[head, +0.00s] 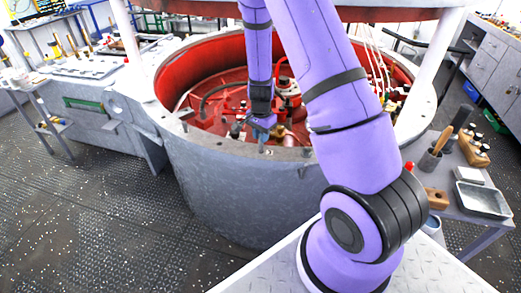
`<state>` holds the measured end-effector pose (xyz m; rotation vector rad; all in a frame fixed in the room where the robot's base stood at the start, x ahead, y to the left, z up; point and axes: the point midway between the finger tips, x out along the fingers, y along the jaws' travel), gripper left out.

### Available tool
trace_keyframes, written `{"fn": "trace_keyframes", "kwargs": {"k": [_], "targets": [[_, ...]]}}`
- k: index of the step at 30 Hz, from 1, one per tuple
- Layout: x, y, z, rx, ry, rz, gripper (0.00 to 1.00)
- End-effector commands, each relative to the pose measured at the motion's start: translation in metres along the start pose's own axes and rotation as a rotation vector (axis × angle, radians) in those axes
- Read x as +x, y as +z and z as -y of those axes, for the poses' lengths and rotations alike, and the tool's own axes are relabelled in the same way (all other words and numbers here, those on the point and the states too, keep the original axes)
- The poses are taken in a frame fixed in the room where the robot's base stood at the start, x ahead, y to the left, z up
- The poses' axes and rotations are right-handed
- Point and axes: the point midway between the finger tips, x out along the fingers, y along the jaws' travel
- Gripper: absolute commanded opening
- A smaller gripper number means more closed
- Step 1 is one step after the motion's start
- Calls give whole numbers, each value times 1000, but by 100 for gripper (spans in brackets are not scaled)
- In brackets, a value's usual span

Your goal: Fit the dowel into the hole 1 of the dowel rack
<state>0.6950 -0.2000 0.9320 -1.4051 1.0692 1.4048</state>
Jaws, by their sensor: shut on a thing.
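My gripper (262,124) points down at the near inner edge of the big round grey vessel. It is small in the head view, and its fingers are shut on a thin grey-blue piece, the dowel (262,141), of which only a short length shows. The lower end of the dowel is close to the vessel's near rim. I cannot tell whether it touches anything. I cannot make out the dowel rack or its hole 1 for certain from here.
The round vessel (215,180) has a red interior with hoses and fittings. A grey bench (100,115) stands at the left. Open floor lies at the front left.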

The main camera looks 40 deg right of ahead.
Motion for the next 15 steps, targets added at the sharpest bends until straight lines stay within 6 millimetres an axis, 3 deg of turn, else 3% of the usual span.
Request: {"fn": "trace_keyframes", "kwargs": {"k": [15], "targets": [[-16, 0, 0, -1, -1, -1, 0]]}}
